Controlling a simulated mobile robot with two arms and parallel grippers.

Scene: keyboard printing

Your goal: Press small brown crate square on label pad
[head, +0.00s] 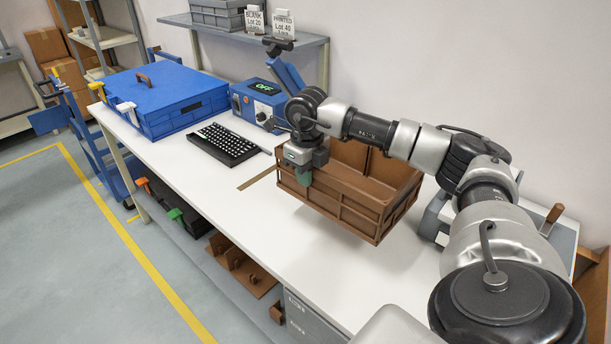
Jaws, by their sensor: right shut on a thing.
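The small brown crate (345,203) is an open-topped ribbed box in the head view, over the right half of the white table. My right gripper (304,178) is shut on the crate's left wall, near its far-left corner. The crate looks tilted and its near lower edge seems to hang above the tabletop; I cannot tell whether any part touches. No label pad can be made out for sure; the crate hides part of the table. A thin brown strip (256,179) lies on the table left of the crate. My left gripper is not in view.
On the white table (225,200) are a black keyboard (231,143), a blue control box reading OFF (258,103) and a blue case (160,100). A grey device with a lever (548,222) stands right of the crate. The table's front strip is clear.

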